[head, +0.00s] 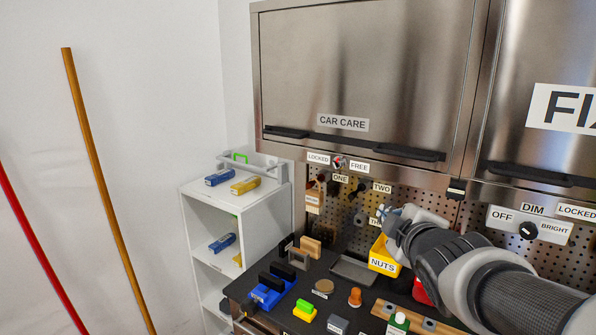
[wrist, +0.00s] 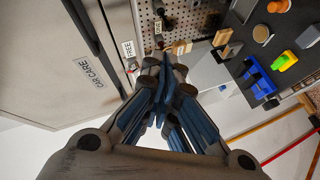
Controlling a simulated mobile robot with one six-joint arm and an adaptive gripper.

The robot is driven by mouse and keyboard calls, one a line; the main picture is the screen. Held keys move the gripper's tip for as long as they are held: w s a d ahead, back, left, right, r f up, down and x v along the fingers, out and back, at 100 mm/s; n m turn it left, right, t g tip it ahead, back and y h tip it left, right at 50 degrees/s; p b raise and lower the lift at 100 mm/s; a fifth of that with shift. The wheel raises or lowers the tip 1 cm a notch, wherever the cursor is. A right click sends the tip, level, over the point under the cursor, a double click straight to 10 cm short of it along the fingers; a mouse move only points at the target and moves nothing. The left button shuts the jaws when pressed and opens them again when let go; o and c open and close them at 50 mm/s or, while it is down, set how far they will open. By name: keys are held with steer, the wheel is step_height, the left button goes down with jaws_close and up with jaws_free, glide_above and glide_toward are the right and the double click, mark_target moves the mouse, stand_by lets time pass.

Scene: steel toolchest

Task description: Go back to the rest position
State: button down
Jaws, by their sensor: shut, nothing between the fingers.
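My gripper (head: 383,211) is in front of the pegboard in the head view, just above the yellow NUTS bin (head: 383,257). Its tip points left, toward the left part of the pegboard. In the wrist view my gripper (wrist: 160,75) has its blue-lined fingers together, with nothing between them. The steel CAR CARE cabinet door (head: 360,75) is closed above it; it also shows at the left of the wrist view (wrist: 60,60). My arm hides part of the pegboard and the worktop at the right.
A dark worktop (head: 340,318) holds a blue block with black handles (head: 270,288), a green and yellow block (head: 304,310) and an orange knob (head: 355,297). A white shelf (head: 213,205) stands left. Red (head: 40,245) and brown (head: 100,180) poles lean by the wall.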

steer(key=s+a+f+m+g+b, duration=0.1)
steer(key=s+a+f+m+g, duration=0.1)
steer(key=s+f, duration=0.4)
steer(key=s+a+f+m+g, duration=0.2)
steer(key=s+f+m+g, duration=0.2)
steer(key=s, duration=0.9)
steer(key=s+a+f+m+g+y+b, duration=0.1)
steer(key=s+f+m+g, duration=0.3)
steer(key=s, duration=0.6)
step_height(320, 180, down, 4)
steer(key=shift+s+a+r+m+b, duration=0.15)
steer(key=shift+a+m+b, duration=0.15)
steer(key=shift+a+m, duration=0.65)
steer(key=shift+d+m, duration=0.25)
